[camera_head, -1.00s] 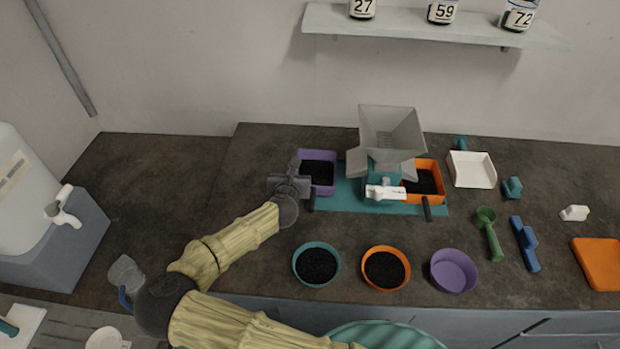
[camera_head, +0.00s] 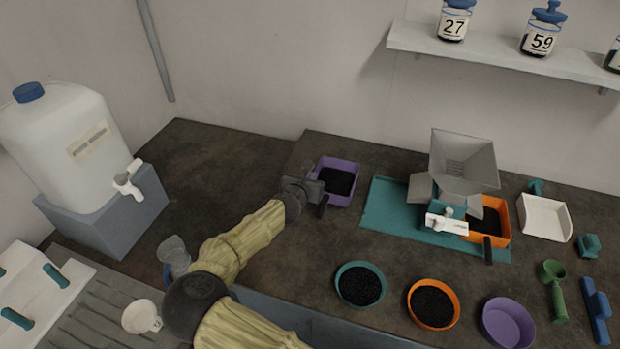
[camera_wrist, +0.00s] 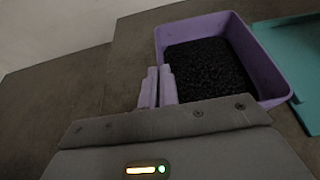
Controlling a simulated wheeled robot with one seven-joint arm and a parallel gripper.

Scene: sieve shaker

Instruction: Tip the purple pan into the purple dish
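The purple pan (camera_head: 353,186) holds black grains and looks level, just left of the teal mat, in the head view. It fills the upper right of the wrist view (camera_wrist: 262,62). My gripper (camera_head: 316,191) is at the pan's near left side. In the wrist view its fingers (camera_wrist: 158,88) are close together against the pan's near side, where the handle is; the grip itself is mostly hidden. I cannot tell how far the pan is above the counter. The purple dish (camera_head: 509,325) is round and empty, near the counter's front edge at the right.
The teal mat (camera_head: 392,205) carries a grey-hoppered device (camera_head: 464,160) and an orange pan (camera_head: 506,222) of grains. A teal dish (camera_head: 340,292) and an orange dish (camera_head: 411,306), both with black grains, stand left of the purple dish. Counter left of the purple pan is clear.

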